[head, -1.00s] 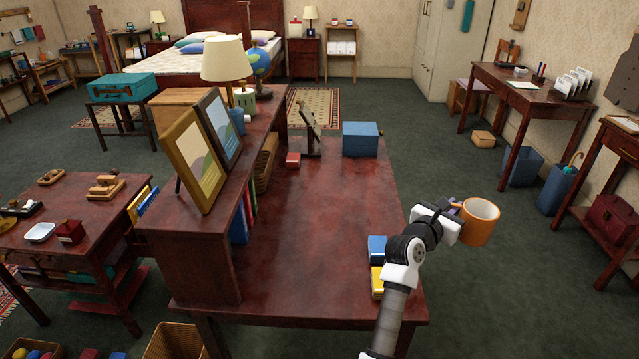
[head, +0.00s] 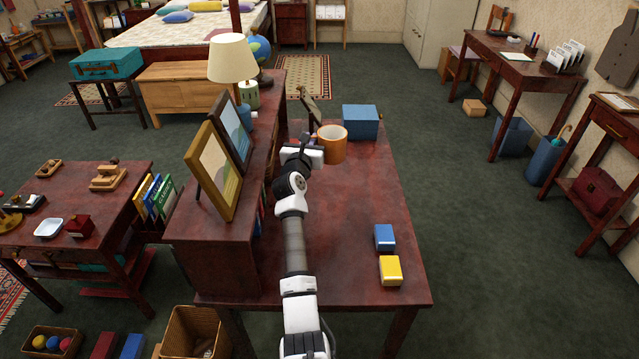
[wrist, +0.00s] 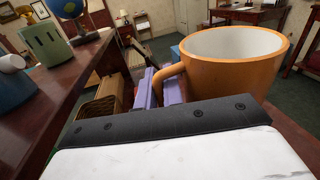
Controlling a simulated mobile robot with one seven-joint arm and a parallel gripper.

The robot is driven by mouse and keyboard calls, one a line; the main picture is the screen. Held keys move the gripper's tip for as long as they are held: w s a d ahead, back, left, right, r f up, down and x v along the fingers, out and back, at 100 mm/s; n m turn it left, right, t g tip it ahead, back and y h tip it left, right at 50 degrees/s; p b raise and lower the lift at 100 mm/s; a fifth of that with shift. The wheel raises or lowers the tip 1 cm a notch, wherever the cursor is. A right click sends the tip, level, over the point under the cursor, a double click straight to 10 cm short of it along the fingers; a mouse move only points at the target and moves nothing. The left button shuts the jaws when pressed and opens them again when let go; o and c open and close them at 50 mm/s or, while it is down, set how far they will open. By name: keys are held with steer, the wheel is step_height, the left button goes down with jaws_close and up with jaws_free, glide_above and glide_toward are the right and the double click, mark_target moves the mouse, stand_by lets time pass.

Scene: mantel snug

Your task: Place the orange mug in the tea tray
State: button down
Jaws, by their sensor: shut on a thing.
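The orange mug (head: 332,148) is over the far part of the dark red desk, in front of the blue box. My gripper (head: 314,146) is shut on its handle, at the mug's left side. In the wrist view the mug (wrist: 235,68) fills the upper right, looks upright and shows an empty pale inside. The purple fingers of my gripper (wrist: 160,88) are at its handle. I cannot tell how high the mug is above the desk. I cannot make out a tea tray in either view.
The blue box (head: 361,121) stands behind the mug. A raised shelf (head: 215,225) with picture frames (head: 213,170) and a lamp (head: 232,60) lines the desk's left side. A blue block (head: 384,237) and a yellow block (head: 390,270) lie near the front right; the desk middle is clear.

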step_height(320, 180, down, 13)
steer(key=shift+r+b, duration=0.1)
steer(key=shift+b, duration=0.55)
steer(key=shift+f+b, duration=1.15)
steer(key=shift+f, duration=1.15)
steer(key=shift+f, duration=0.1)
steer(key=shift+f, duration=0.15)
steer(key=c, duration=1.5)
jaws_free()
steer(key=shift+c, duration=0.2)
